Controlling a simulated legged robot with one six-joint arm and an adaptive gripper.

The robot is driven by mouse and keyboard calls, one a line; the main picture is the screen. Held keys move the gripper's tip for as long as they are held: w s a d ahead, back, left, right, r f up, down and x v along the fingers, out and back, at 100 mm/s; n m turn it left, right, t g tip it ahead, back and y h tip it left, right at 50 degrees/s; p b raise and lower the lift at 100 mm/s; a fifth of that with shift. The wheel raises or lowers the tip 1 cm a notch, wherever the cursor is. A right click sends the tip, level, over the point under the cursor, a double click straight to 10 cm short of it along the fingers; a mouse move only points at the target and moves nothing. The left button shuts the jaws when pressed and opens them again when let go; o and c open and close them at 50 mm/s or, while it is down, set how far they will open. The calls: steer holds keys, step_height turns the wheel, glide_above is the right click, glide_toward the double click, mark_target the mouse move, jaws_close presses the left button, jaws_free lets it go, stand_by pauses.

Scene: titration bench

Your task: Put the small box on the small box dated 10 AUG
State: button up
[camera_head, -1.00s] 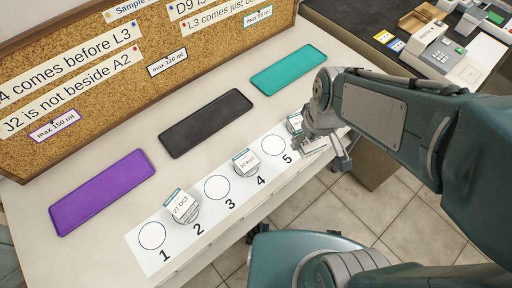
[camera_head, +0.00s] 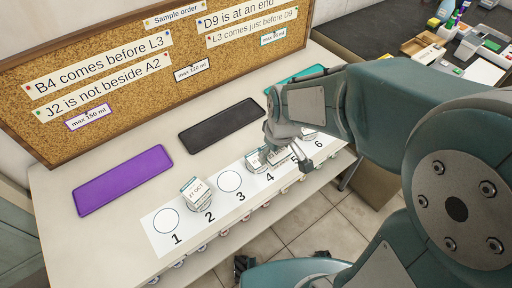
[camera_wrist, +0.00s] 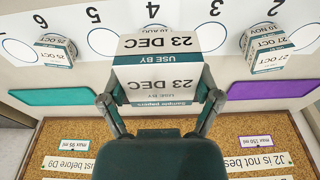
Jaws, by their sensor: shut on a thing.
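My gripper (camera_wrist: 160,105) is shut on a small white box (camera_wrist: 158,70) with a teal band reading "USE BY 23 DEC". In the head view this held box (camera_head: 279,155) is by spot 4. The box dated 10 AUG (camera_head: 254,161) stands at spot 4, partly covered by the gripper and held box. In the wrist view its date label (camera_wrist: 150,30) shows just past the held box's far edge; the rest is hidden. I cannot tell whether the two boxes touch.
A 27 OCT box (camera_head: 196,192) stands at spot 2. Another small box (camera_wrist: 56,50) stands at spot 6. Spots 1, 3 and 5 look empty. Purple (camera_head: 124,180), black (camera_head: 221,125) and teal (camera_head: 292,78) mats lie empty before the corkboard (camera_head: 120,75).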

steer(key=w+a+f, duration=0.2)
steer(key=w, duration=0.1)
glide_above(256, 156)
steer(key=f, duration=0.5)
steer(key=shift+s+d, duration=0.2)
steer(key=shift+s, duration=0.15)
steer(key=shift+w+a+f, duration=0.1)
steer(key=shift+f, duration=0.8)
steer(key=shift+w+a+f, duration=0.1)
steer(key=shift+f, duration=0.8)
steer(key=shift+d, duration=0.1)
steer(key=o, duration=0.9)
